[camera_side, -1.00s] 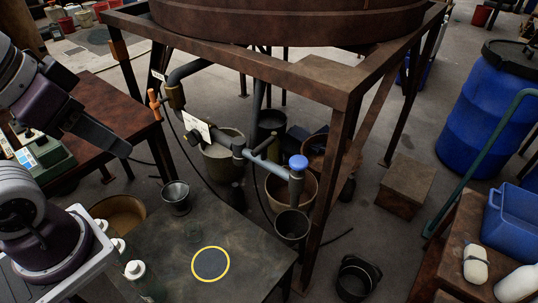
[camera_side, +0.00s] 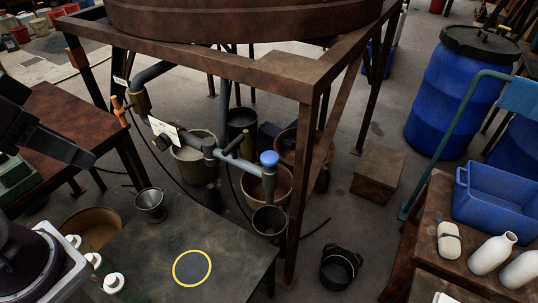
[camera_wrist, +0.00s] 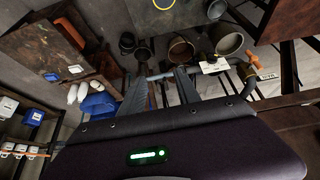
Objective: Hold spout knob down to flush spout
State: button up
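The blue spout knob (camera_side: 269,158) sits on top of the upright spout (camera_side: 269,186) at the end of the grey pipe, in the side view. The spout's lower end is over a dark bucket (camera_side: 269,222). My gripper (camera_side: 92,160) is at the far left of the side view, well apart from the knob. In the wrist view my gripper (camera_wrist: 162,78) has its two fingers apart with nothing between them. The grey pipe (camera_wrist: 222,69) shows beyond the fingertips there. I cannot make out the knob clearly in the wrist view.
A rusty vat stand (camera_side: 306,150) rises around the pipework, with a leg right of the spout. An orange-handled valve (camera_side: 120,110) is on the pipe at left. A dark table (camera_side: 225,255) with a yellow ring (camera_side: 192,267) stands in front. A metal bucket (camera_side: 151,205) stands left of it.

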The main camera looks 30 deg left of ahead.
jog(key=shift+c, duration=0.5)
jog(key=shift+w+r, duration=0.2)
jog(key=shift+w, duration=0.05)
jog(key=c, duration=0.4)
jog(key=w+r+n, duration=0.2)
jog(key=w, duration=0.1)
jog(key=w+d+n, duration=0.1)
jog(key=w, duration=0.1)
jog(key=shift+r+g, duration=0.4)
grip_shut()
jog(key=w+d+n+g, duration=0.1)
jog(key=w+d+n, duration=0.15)
jog(key=w, duration=0.35)
jog(key=w+d+f+n+g+h, duration=0.1)
jog(key=w+n, duration=0.3)
jog(key=w, duration=0.2)
jog(key=w+d+n+g, duration=0.1)
jog(key=w+d+n, duration=0.15)
jog(key=w, duration=0.35)
jog(key=w+d+f+n, duration=0.4)
jog(key=w+f+n, duration=0.2)
jog(key=w+f, duration=0.1)
jog(key=shift+w+f+g, duration=0.3)
jog(key=shift+w+g, duration=0.1)
jog(key=shift+w, duration=0.25)
